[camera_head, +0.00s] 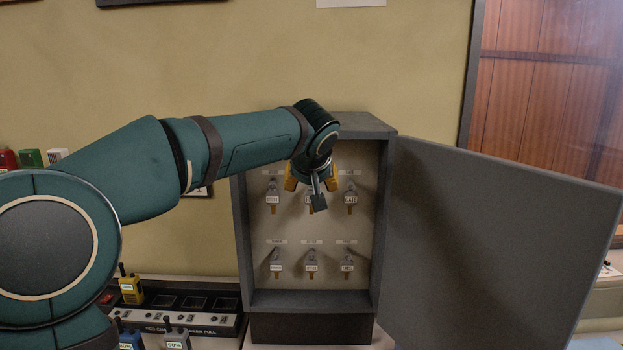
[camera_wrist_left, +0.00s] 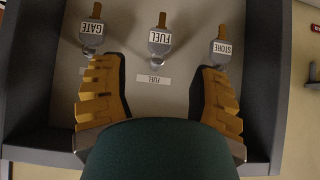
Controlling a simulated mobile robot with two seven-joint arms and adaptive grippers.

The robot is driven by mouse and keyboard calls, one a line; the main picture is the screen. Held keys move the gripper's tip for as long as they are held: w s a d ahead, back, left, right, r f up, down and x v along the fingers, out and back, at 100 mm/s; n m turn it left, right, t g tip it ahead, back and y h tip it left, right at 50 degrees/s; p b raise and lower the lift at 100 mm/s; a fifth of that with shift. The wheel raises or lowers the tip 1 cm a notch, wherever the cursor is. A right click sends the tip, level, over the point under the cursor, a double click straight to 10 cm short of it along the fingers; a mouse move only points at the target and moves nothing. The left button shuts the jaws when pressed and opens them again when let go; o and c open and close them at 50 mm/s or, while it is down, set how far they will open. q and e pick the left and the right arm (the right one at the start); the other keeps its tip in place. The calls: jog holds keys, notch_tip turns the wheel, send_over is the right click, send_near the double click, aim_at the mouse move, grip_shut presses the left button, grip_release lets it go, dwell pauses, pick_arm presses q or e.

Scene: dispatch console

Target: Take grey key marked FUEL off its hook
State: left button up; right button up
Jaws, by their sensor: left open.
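The grey key marked FUEL (camera_wrist_left: 160,40) hangs on the middle hook of the top row. It shows upside down in the wrist view, with a FUEL label (camera_wrist_left: 154,79) on the panel by its hook. In the head view my left arm mostly hides this key (camera_head: 308,199). My left gripper (camera_head: 312,182) is at the top row inside the cabinet. Its yellow fingers are open and empty in the wrist view (camera_wrist_left: 158,66), one to each side of the FUEL key's line, with the key just beyond the fingertips. My right gripper is not in view.
The STORE key (camera_head: 272,195) and GATE key (camera_head: 350,196) hang on either side, close to the fingers. More keys hang in the lower row (camera_head: 312,262). The grey cabinet (camera_head: 384,230) has walls around them. Its door (camera_head: 490,240) stands open to the right. Radios (camera_head: 131,290) stand at lower left.

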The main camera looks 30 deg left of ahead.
pick_arm(q)
jog(key=shift+x, duration=1)
jog(key=shift+b+x, duration=0.6)
jog(key=shift+x, duration=2.8)
jog(key=shift+s, duration=0.1)
jog(key=c, duration=1)
